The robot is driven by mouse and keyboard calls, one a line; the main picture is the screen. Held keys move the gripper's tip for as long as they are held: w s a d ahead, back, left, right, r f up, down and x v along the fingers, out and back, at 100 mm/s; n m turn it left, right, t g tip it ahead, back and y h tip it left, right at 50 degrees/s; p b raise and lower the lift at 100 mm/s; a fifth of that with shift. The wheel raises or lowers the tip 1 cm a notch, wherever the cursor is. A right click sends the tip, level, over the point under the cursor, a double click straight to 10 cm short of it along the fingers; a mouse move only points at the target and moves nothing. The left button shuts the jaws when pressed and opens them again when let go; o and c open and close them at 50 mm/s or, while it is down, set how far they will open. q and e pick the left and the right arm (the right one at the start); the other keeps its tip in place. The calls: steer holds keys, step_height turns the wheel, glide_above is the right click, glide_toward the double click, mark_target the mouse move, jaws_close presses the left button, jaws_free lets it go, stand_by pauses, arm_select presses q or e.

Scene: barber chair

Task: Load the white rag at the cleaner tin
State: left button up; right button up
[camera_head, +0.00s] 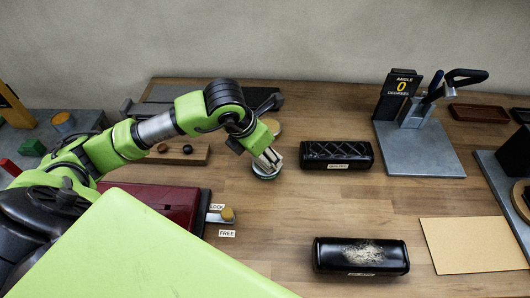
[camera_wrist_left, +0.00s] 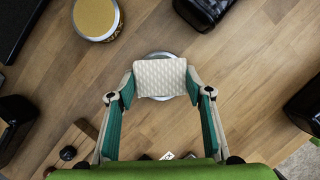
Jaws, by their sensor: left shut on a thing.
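My left gripper (camera_head: 268,160) is shut on the white rag (camera_wrist_left: 160,77), a small quilted cloth held between the fingertips in the left wrist view. A round metal-rimmed tin (camera_head: 266,173) sits on the bench directly under the gripper. Its rim shows around the rag in the left wrist view (camera_wrist_left: 160,55), while the rag hides most of its top. I cannot tell whether the rag touches the tin's contents. A second open tin with yellow-tan contents (camera_wrist_left: 95,17) stands behind it, partly hidden by my arm in the head view. My right gripper is not in view.
A wooden strip (camera_head: 185,153) and a red box (camera_head: 165,203) are left. A grey-based angle stand (camera_head: 420,150) and tan sheet (camera_head: 475,244) are farther right.

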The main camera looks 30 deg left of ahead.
arm_select(q)
steer(key=shift+f+b, duration=0.5)
stand_by(0.7)
steer(key=shift+s+f+b, duration=0.1)
steer(key=shift+f+b, duration=0.05)
steer(key=shift+b, duration=0.2)
stand_by(1.5)
steer(key=shift+r+p, duration=1.95)
steer(key=shift+r, duration=1.7)
